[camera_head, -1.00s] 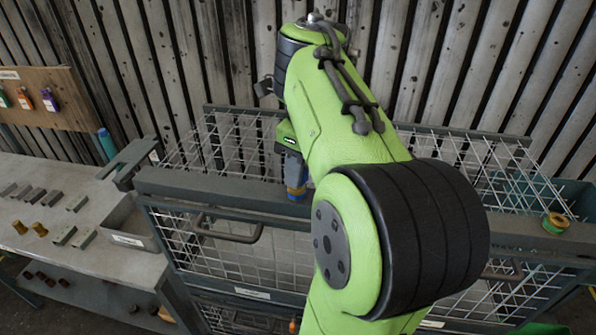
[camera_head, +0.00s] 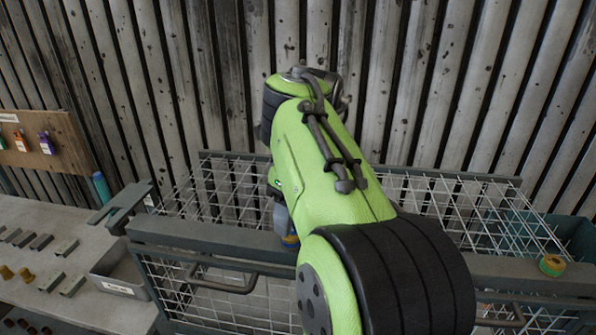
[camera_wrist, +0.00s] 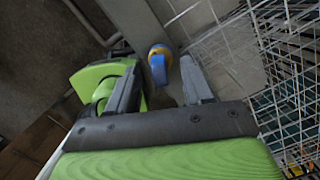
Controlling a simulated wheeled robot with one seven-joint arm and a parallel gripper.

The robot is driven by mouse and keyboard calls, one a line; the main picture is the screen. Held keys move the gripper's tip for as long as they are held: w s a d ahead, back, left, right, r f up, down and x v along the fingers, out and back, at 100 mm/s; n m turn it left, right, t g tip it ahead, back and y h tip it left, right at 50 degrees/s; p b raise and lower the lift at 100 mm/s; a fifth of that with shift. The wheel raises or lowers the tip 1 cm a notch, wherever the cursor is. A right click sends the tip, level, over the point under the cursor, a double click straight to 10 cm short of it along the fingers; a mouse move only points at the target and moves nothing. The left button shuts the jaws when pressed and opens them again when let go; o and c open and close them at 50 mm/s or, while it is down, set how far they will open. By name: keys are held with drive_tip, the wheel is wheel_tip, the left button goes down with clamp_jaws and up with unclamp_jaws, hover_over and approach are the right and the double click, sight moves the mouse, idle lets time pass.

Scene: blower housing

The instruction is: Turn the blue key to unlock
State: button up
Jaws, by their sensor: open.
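The blue key (camera_wrist: 158,70) sits in a round yellow-orange and blue lock (camera_wrist: 160,50) on the grey top beam of the wire cage. In the wrist view the key stands between the two fingers of my gripper (camera_wrist: 160,64). The fingers are apart, with a visible gap on each side of the key. In the head view only a small part of the lock (camera_head: 290,240) shows on the beam, with my gripper just above it and mostly hidden by my green arm.
The cage's grey beam (camera_head: 195,233) runs across the view, with wire mesh behind and below. Another ring with orange and green (camera_head: 552,264) sits on the beam at right. A workbench (camera_head: 40,215) with small blocks and a grey bin (camera_head: 120,285) stands at left.

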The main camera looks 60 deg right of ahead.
wheel_tip(320, 180, up, 14)
drive_tip(key=s+p, duration=0.2)
drive_tip(key=p, duration=0.6)
drive_tip(key=shift+r, duration=0.2)
